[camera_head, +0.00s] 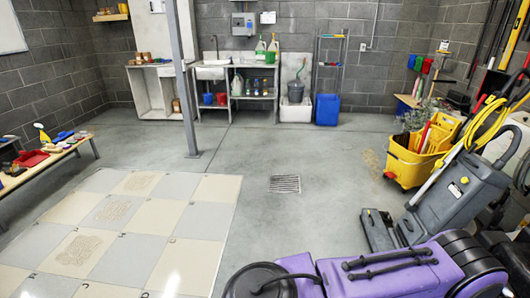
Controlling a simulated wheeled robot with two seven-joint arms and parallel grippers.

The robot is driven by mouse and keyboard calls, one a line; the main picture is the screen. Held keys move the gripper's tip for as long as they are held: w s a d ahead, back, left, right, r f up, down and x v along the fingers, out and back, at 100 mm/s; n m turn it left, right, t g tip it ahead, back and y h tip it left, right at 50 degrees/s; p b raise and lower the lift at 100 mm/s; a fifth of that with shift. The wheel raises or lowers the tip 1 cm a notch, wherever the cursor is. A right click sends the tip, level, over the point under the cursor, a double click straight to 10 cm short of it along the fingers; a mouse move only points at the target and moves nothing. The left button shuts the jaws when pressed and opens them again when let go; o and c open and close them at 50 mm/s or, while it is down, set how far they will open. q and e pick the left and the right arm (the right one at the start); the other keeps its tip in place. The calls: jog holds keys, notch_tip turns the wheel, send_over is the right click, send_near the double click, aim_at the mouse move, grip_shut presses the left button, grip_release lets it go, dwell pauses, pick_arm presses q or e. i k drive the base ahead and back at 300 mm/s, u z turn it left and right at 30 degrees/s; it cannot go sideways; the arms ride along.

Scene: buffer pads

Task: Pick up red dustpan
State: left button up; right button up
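A red, flat, pan-like object (31,158), which looks like the dustpan, lies on the low wooden bench (72,147) at the left edge of the head view. Small dark, blue and red items lie close around it, and its exact outline is too small to make out. Neither of my grippers is in view, and no arm shows near the bench.
Pale tiled panels (195,220) cover the floor right of the bench. A grey post (184,85) stands beyond. A purple floor machine (385,275), a grey machine (450,195) and a yellow mop bucket (408,164) crowd the right. The middle floor around the drain (285,184) is clear.

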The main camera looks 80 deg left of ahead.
aim_at(30, 160)
jog(key=u, duration=0.85)
jog(key=k, duration=1.15)
jog(key=u, duration=1.7)
jog(key=i, duration=1.3)
jog(key=u, duration=1.35)
jog(key=i, duration=1.8)
jog(key=u, duration=0.3)
